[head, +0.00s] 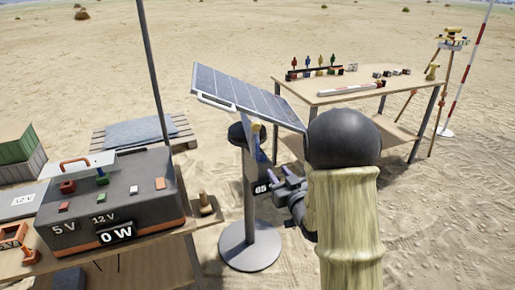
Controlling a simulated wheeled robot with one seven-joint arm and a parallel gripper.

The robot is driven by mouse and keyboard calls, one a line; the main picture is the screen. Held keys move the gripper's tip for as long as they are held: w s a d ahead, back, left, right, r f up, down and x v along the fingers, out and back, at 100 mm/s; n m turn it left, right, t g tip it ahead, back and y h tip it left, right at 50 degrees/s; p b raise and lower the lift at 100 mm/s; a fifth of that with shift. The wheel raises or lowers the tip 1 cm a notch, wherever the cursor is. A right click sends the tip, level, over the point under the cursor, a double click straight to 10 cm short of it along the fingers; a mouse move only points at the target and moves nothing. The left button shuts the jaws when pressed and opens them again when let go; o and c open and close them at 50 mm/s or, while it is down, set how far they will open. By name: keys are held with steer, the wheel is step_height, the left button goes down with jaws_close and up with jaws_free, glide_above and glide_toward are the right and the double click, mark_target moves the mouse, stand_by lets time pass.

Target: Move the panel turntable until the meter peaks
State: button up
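The solar panel (243,97) is tilted on a grey post with a round base (249,247). A white handle bar (215,103) runs along its left edge. A dark turntable head (240,133) sits under the panel, and a dark number tag (261,189), seeming to read 85, is on the post. My gripper (273,180) is just right of the post, by the number tag, below the panel. Its two fingers look apart with nothing visible between them. Contact with the post cannot be told.
The grey power box (130,190) stands on a wooden table at left, with a thin dark pole behind it. A wooden table (350,93) with small coloured pieces stands at back right. A pallet (180,128) lies behind. Open sand surrounds the post's base.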

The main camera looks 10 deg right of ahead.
mark_target(258, 146)
steer(key=shift+w, duration=0.1)
steer(key=x, duration=1.7)
steer(key=shift+w+p, duration=0.1)
steer(key=shift+p, duration=0.2)
jaws_close()
